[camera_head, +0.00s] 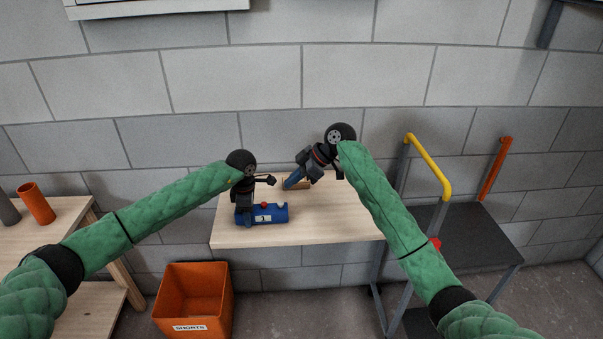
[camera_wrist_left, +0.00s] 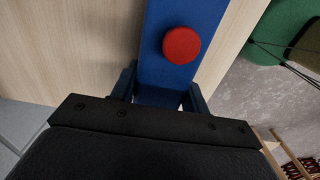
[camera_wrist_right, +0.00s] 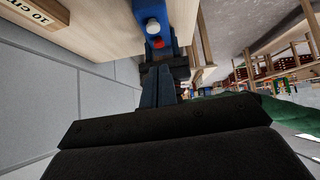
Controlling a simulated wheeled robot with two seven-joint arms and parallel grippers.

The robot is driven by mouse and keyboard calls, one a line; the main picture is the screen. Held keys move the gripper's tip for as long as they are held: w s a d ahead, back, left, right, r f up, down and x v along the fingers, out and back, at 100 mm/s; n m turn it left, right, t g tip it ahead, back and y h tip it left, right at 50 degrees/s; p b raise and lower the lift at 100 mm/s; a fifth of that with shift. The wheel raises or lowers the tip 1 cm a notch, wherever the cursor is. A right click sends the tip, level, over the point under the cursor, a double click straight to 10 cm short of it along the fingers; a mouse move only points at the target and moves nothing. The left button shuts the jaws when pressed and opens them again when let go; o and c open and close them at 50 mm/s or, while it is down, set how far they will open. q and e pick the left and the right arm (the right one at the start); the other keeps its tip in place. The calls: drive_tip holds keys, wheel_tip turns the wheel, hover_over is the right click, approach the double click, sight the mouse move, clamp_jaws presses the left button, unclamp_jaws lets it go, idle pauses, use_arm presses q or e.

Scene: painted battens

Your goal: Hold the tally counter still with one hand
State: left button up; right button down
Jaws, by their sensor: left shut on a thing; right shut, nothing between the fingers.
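The tally counter (camera_head: 273,215) is a blue box on the wooden table, with a red button, a white button and a pale display on its front. My left gripper (camera_head: 243,216) is shut on its left end; the left wrist view shows the fingers (camera_wrist_left: 160,96) on both sides of the blue body (camera_wrist_left: 155,50), below the red button (camera_wrist_left: 181,45). My right gripper (camera_head: 290,184) is shut and empty, behind and above the counter. In the right wrist view its closed fingertips (camera_wrist_right: 160,75) appear below the counter (camera_wrist_right: 181,18), apparently apart from it.
A wooden block marked 10 cm (camera_wrist_right: 35,12) lies on the table (camera_head: 335,230), near my right gripper. An orange bin (camera_head: 193,300) labelled SHORTS stands on the floor at front left. A dark cart (camera_head: 470,235) with a yellow handle stands right. The table's right part is clear.

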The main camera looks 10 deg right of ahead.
sight(283, 205)
drive_tip(key=f, duration=0.1)
drive_tip(key=a+f, duration=0.1)
drive_tip(key=f, duration=0.1)
drive_tip(key=a+f, duration=0.1)
drive_tip(key=shift+w+a+f, duration=0.1)
drive_tip(key=shift+f, duration=1)
drive_tip(key=shift+f, duration=0.7)
use_arm(q)
drive_tip(key=shift+s+d+r, duration=0.1)
drive_tip(key=shift+r, duration=0.1)
use_arm(e)
drive_tip(key=shift+f, duration=0.4)
use_arm(q)
drive_tip(key=shift+f, duration=0.2)
use_arm(e)
wheel_tip(283, 205, up, 5)
drive_tip(key=shift+f, duration=0.2)
drive_tip(key=v, duration=1)
